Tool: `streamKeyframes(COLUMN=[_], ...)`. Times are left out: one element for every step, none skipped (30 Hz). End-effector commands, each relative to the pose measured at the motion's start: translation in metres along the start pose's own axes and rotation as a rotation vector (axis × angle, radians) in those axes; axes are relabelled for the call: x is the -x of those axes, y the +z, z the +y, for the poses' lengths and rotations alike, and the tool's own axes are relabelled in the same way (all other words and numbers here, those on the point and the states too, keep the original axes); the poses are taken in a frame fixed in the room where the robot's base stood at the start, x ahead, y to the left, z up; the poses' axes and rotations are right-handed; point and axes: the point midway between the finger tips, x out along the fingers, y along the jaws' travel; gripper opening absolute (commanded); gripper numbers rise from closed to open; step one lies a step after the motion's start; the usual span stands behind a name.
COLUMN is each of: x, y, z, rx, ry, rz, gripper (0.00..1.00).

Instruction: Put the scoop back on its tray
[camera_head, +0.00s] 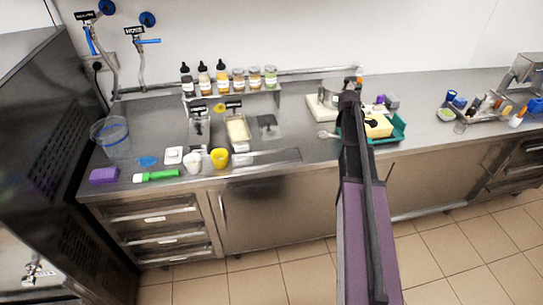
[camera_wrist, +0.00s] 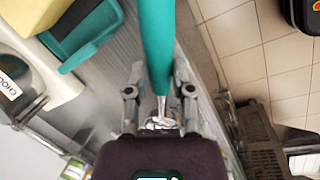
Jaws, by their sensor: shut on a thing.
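The scoop (camera_wrist: 157,45) shows in the wrist view as a teal handle with a thin metal part at its lower end. My gripper (camera_wrist: 160,90) is shut on it, one finger on each side. In the head view my gripper (camera_head: 350,98) is over the counter at the left edge of a teal tray (camera_head: 398,133), and my arm hides part of that area. A pale, spoon-like shape (camera_head: 325,134) shows left of my arm; I cannot tell whether it belongs to the held scoop. The tray also shows at upper left in the wrist view (camera_wrist: 85,40).
A yellow block (camera_head: 378,127) sits in the teal tray. A steel pot (camera_head: 332,92) stands on a pale base behind. Bottles (camera_head: 204,78) line the back left.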

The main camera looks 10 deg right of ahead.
Motion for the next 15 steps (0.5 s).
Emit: streamKeyframes(x=[-0.0002,-0.0003,-0.0005,-0.0006,-0.0007,-0.0008,-0.0009,-0.0009,-0.0010,-0.0010,-0.0011,-0.0011,-0.0012,-0.0012,-0.0013], y=[0.0017,0.0026,0.0037,0.0044,0.0051,0.0058,0.0062,0.0066,0.0071,0.0073,0.0076,0.0078,0.0077,0.0073,0.0062], z=[0.0000,0.0002,0.0003,0.0004,0.0005,0.0006,0.0007,0.0007,0.0008,0.0008,0.0008,0.0009,0.0007,0.0002,-0.0007], rx=[-0.002,-0.003,-0.005,-0.006,-0.007,-0.007,-0.008,-0.008,-0.009,-0.009,-0.010,-0.010,-0.010,-0.009,-0.007], ry=[0.000,0.000,-0.001,-0.001,-0.001,-0.001,-0.001,-0.001,-0.001,-0.001,-0.001,-0.001,-0.001,-0.001,-0.001], rz=[0.000,-0.001,-0.001,-0.001,-0.001,-0.002,-0.002,-0.002,-0.002,-0.002,-0.002,-0.002,-0.002,-0.001,0.000], gripper=[0.00,0.00,0.00,0.00,0.00,0.00,0.00,0.00,0.00,0.00,0.00,0.00,0.00,0.00,0.00])
